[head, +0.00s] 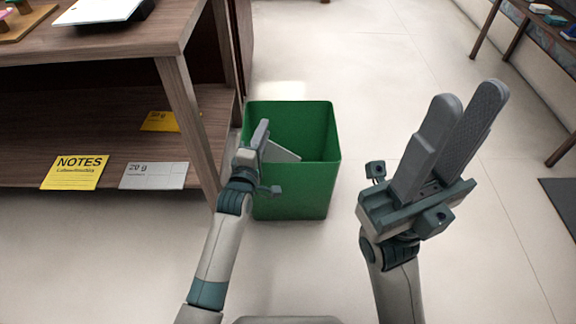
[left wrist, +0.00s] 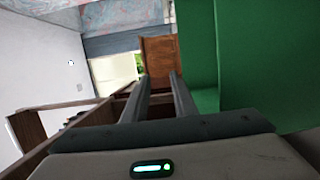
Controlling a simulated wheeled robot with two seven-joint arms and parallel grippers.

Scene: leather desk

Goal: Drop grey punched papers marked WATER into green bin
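The green bin (head: 300,190) stands on the floor right of the wooden desk; its wall also fills the right of the left wrist view (left wrist: 265,60). A light grey paper (head: 284,153) shows inside the bin's opening, partly hidden by my left gripper; its marking cannot be read. My left gripper (head: 263,135) is over the bin's left rim. In the left wrist view its fingers (left wrist: 160,90) stand apart with nothing visible between them. My right gripper (head: 455,105) is open and empty, right of the bin. A grey paper (head: 153,176) marked "20 g" lies on the low shelf.
A yellow NOTES card (head: 76,173) and another yellow card (head: 158,121) lie on the low shelf (head: 60,125). The desk leg (head: 188,125) stands close left of the bin. The pale floor right of the bin is clear.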

